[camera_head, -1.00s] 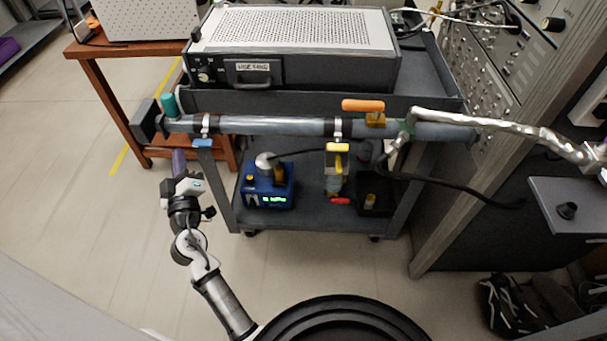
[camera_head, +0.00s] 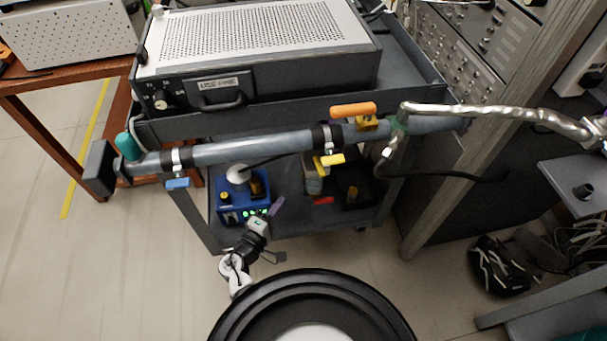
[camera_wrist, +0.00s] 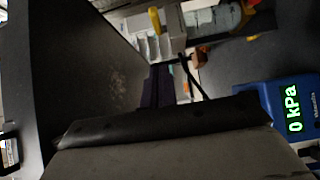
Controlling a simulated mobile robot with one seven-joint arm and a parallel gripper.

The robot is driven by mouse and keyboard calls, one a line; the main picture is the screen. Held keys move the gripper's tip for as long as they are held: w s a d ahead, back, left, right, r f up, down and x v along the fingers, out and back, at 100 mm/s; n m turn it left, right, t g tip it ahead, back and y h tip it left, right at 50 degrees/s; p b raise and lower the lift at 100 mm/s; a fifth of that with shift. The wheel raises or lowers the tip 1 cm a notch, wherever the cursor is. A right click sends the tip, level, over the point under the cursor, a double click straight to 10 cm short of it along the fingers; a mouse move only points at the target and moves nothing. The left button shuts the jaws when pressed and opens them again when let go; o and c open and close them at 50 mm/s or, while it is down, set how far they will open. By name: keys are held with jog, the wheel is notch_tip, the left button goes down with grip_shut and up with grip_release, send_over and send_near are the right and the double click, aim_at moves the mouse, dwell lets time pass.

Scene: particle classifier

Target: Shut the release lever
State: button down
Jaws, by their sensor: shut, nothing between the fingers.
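A grey pipe (camera_head: 255,145) runs along the front of the cart and carries several coloured handles. An orange handle (camera_head: 353,110) lies along the pipe's top on a brass valve (camera_head: 367,123). A yellow handle (camera_head: 332,160) sits just below the pipe and also shows in the wrist view (camera_wrist: 155,20). A blue handle (camera_head: 177,183) hangs under the pipe's left part. I cannot tell by looks which is the release lever. My gripper (camera_head: 278,206), with purple fingers, is shut and empty. It is below the pipe, left of and lower than the yellow handle, apart from it.
A blue gauge box (camera_head: 228,203) stands on the lower shelf beside my gripper; its display reads 0 kPa in the wrist view (camera_wrist: 292,108). A red handle (camera_head: 323,201) is nearby. A metal hose (camera_head: 490,112) leaves the pipe's right end. Floor at left is clear.

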dwell(0.3)
send_near(316, 169)
jog(key=w, duration=0.4)
jog(key=shift+w+d+r+p, duration=0.15)
jog(key=shift+w+d+p, duration=0.1)
jog(key=shift+d, duration=0.15)
jog(key=shift+w+d+r+p, duration=0.1)
jog(key=shift+d+r+p, duration=0.1)
jog(key=shift+d, duration=0.15)
jog(key=shift+w+d, duration=0.15)
jog(key=shift+d, duration=0.35)
jog(key=shift+f, duration=0.15)
